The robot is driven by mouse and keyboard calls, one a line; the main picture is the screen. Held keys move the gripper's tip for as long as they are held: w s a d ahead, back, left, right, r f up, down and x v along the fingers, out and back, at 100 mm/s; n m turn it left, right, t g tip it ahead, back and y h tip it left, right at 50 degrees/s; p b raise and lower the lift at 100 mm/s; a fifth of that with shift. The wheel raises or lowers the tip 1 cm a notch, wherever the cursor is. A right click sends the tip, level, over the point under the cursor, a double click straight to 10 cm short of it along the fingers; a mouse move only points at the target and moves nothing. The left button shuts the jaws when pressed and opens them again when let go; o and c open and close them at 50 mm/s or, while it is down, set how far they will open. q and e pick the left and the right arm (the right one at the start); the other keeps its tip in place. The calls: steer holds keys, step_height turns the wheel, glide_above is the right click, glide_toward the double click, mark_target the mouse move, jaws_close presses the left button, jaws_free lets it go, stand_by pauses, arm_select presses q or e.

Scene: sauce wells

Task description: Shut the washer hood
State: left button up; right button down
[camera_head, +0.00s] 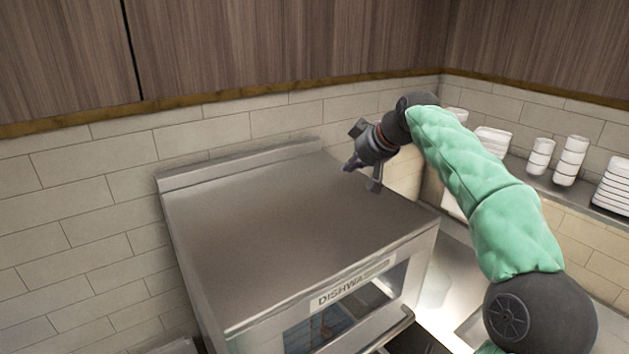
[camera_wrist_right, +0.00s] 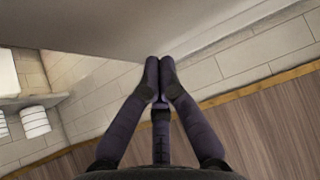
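The dishwasher (camera_head: 290,215) is a large steel box with a flat top, standing against the tiled wall in the head view. Its front carries a label (camera_head: 352,283) with letters starting "DISHWA". Below the label is a window-like gap with a bar handle (camera_head: 385,335) under it; the lower front is cut off, so how far the hood is down cannot be told. My right gripper (camera_head: 360,175) is above the back right of the top, apparently not touching it. The right wrist view shows its fingertips (camera_wrist_right: 160,66) together with nothing between them. My left gripper is not in view.
A shelf at the right holds stacked white cups (camera_head: 570,160) and stacked white dishes (camera_head: 614,186). Wood cabinets (camera_head: 290,45) hang above the tiled wall (camera_head: 75,215). A lit steel counter (camera_head: 455,290) lies right of the dishwasher. The dishwasher's top is bare.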

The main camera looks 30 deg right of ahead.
steer(key=p, duration=0.2)
glide_above(328, 197)
steer(key=s, duration=0.3)
step_height(328, 197, down, 6)
steer(key=shift+w+d+f, duration=0.15)
steer(key=shift+f, duration=1.95)
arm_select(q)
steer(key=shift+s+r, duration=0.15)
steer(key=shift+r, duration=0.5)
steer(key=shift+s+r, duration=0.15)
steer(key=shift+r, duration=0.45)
arm_select(e)
steer(key=shift+f, duration=0.1)
arm_select(q)
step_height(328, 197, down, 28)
steer(key=b, duration=2.7)
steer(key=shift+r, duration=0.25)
arm_select(e)
step_height(328, 197, down, 34)
steer(key=shift+r, duration=0.2)
steer(key=shift+s, duration=0.2)
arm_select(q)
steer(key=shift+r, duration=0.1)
